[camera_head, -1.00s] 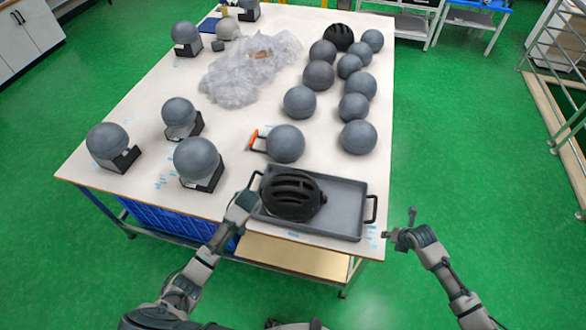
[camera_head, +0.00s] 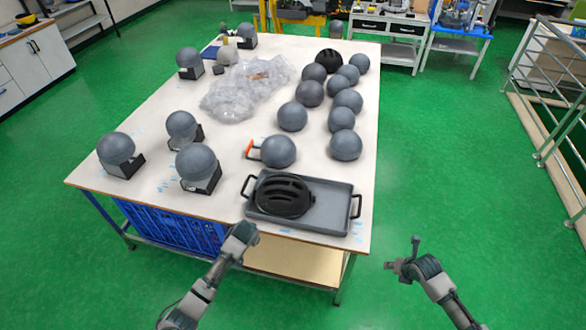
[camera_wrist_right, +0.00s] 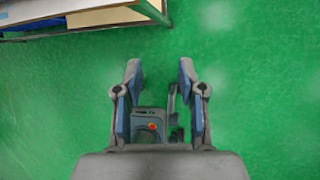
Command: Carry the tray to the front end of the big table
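The grey tray (camera_head: 332,212) lies on the near end of the big table (camera_head: 215,130), with a black handle at each short end. A black helmet (camera_head: 283,195) sits in its left part. My left gripper (camera_head: 243,236) is just off the table's near edge, below the tray and apart from it; its fingers are too small to read. My right gripper (camera_head: 402,266) is off the table's right corner, over the floor. In the right wrist view, my right gripper (camera_wrist_right: 159,72) is open, with nothing between its fingers.
Several grey headforms (camera_head: 196,164) stand on the table, some on black bases. Clear plastic wrap (camera_head: 245,90) lies towards the back. A blue crate (camera_head: 170,226) is under the table. Green floor is open right of the table; railings (camera_head: 545,110) stand at far right.

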